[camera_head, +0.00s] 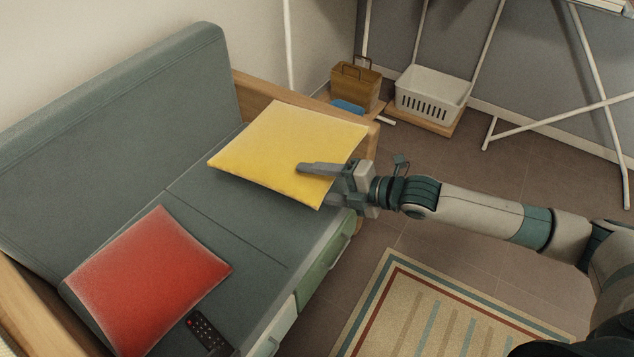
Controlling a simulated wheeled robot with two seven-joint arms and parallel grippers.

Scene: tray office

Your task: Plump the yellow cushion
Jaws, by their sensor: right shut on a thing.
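The yellow cushion (285,148) is at the far right end of the grey-green sofa, next to the wooden armrest. It looks tilted, with its near right edge in my right gripper (318,184). One finger lies over the cushion's top face and the other is partly hidden below its edge. The gripper is shut on the cushion. My right arm reaches in from the right. My left gripper is not in view. Whether the cushion's underside touches the seat cannot be told.
A red cushion (148,280) and a black remote (208,334) lie on the sofa seat (235,225). A striped rug (440,310) lies on the floor. A white basket (432,95) and a brown box (355,86) stand by the wall. White metal legs stand at the upper right.

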